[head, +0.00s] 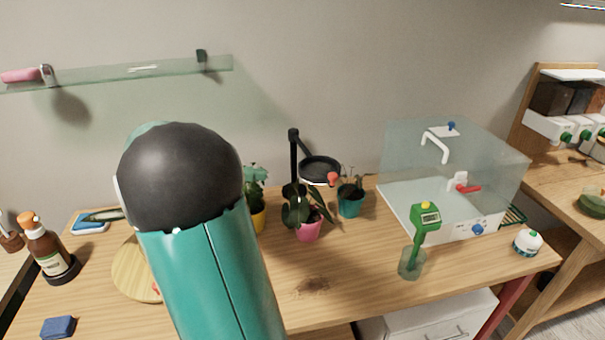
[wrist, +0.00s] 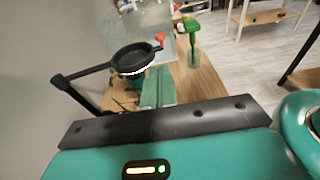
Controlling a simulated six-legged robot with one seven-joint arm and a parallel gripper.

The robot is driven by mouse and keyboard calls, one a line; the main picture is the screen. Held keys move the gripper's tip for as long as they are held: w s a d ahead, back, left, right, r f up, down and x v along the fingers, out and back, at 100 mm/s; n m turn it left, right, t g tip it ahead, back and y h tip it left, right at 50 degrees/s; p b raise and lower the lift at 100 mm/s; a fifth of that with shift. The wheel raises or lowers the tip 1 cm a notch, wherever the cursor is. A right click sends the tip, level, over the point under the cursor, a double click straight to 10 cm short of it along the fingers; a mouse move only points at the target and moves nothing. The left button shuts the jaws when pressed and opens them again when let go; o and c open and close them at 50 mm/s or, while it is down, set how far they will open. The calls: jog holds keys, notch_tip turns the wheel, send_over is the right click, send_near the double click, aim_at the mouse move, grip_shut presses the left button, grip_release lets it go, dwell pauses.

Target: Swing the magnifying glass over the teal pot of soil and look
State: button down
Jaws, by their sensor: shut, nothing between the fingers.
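The magnifying glass (head: 320,169) is a black ring on a black jointed arm and post, with a red knob on its rim. In the head view it hangs above and left of the teal pot (head: 350,206), which holds a small plant. The glass also shows in the wrist view (wrist: 132,58), left of and beyond my gripper (wrist: 157,88). My gripper's teal fingers are shut and empty, apart from the red knob. In the head view my arm hides the gripper. I cannot make out the teal pot clearly in the wrist view.
A pink pot (head: 308,231) with a leafy plant stands left of the teal pot, and a yellow pot (head: 258,218) farther left. A clear-walled case (head: 450,160) stands right.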

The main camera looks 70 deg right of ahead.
jog(key=x, duration=1.4)
jog(key=shift+s, duration=0.2)
jog(key=shift+r, duration=0.15)
jog(key=s+d+n+t+h, duration=0.2)
jog(key=s+d+n+h, duration=0.1)
jog(key=s+d, duration=0.9)
jog(key=shift+s+d+t+h, duration=0.2)
jog(key=shift+d+t+h, duration=0.1)
jog(key=shift+d, duration=1.2)
